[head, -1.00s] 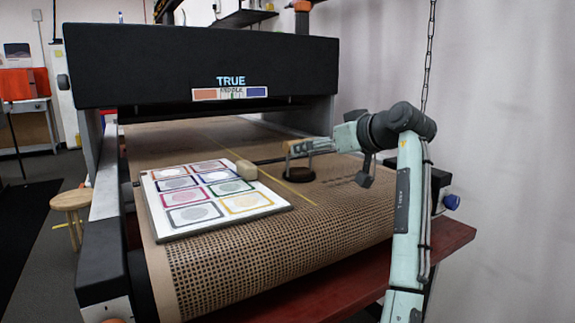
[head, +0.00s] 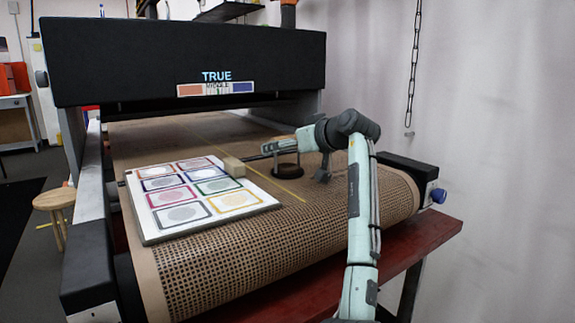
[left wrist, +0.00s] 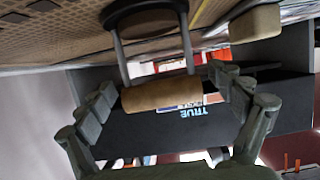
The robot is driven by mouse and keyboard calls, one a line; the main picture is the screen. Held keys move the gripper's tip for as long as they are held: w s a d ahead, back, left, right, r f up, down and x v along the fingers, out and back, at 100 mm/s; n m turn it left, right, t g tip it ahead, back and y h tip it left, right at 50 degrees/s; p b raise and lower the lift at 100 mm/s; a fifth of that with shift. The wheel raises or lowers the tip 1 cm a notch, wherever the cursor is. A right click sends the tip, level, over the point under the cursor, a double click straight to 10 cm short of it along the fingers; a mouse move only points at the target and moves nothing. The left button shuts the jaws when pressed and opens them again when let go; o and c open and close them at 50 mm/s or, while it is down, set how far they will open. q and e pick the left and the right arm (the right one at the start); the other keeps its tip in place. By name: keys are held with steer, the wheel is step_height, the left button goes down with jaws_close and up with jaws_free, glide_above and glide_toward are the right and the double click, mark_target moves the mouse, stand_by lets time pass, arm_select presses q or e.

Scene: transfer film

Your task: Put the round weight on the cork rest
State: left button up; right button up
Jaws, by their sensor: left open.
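The round weight (head: 287,171) is a dark disc with two upright posts and a tan cross-grip. It stands on the perforated belt right of the printed board. In the left wrist view its dark disc (left wrist: 145,18) is at the top, with its tan grip (left wrist: 161,93) lying between my fingers. My left gripper (left wrist: 165,92) is open around that grip; contact is not clear. In the head view the left gripper (head: 282,147) is at the top of the weight. A tan block (head: 234,167) sits at the board's right edge; I cannot tell whether it is the cork rest.
The board (head: 147,208) with several coloured frames lies flat on the belt (head: 290,235). A black machine housing (head: 190,60) spans the belt behind. A thin dark bar runs between the tan block and the gripper. Open belt lies in front of the weight.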

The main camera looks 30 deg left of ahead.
arm_select(q)
steer(key=shift+c, duration=0.6)
steer(key=c, duration=1.7)
steer(key=shift+r, duration=0.15)
steer(key=shift+c, duration=0.8)
